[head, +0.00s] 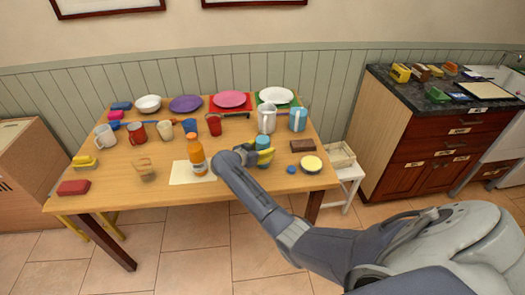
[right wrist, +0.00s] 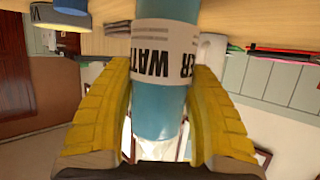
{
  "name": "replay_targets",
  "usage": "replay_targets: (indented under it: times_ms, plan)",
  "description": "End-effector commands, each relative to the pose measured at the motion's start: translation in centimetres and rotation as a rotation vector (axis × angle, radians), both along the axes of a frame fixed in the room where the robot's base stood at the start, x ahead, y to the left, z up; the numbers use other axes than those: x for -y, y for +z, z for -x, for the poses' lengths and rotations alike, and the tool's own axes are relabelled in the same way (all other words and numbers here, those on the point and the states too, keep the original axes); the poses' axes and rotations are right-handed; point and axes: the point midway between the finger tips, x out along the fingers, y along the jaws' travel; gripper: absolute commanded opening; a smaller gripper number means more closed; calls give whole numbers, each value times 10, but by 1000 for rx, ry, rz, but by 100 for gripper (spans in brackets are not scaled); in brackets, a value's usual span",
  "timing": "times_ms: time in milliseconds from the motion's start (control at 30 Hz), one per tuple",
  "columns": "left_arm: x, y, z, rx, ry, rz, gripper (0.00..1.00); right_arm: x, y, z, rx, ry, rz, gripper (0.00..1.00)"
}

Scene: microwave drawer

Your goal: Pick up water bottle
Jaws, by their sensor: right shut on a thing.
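The water bottle is a blue cylinder with a white label reading "WATER". In the head view the water bottle (head: 263,143) is near the front middle-right of the wooden table, partly hidden by my right gripper (head: 262,157). In the right wrist view the water bottle (right wrist: 165,95) stands between the two yellow fingers of my right gripper (right wrist: 163,115), and the fingers are shut on its sides. I cannot tell whether the bottle's base touches the table. My left gripper is not in view.
An orange bottle (head: 196,156) stands just left of my right gripper on the table (head: 240,188). A metal pitcher (head: 267,118) and a light blue cup (head: 298,119) stand behind. A brown block (head: 303,146) and a yellow-topped round tin (head: 311,163) lie to the right.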

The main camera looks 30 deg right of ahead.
Motion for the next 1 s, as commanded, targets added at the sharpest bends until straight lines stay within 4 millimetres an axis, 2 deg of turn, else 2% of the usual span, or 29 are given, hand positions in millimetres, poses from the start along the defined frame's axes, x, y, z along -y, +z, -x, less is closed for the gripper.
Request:
replay_targets:
  times_ms: [533, 733, 1000]
  plan:
    - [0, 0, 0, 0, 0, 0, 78, 0, 80, -1, 7, 0, 1, 7]
    - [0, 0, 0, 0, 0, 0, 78, 0, 95, -1, 4, 1, 1, 7]
    - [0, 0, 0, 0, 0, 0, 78, 0, 98, -1, 3, 0, 2, 7]
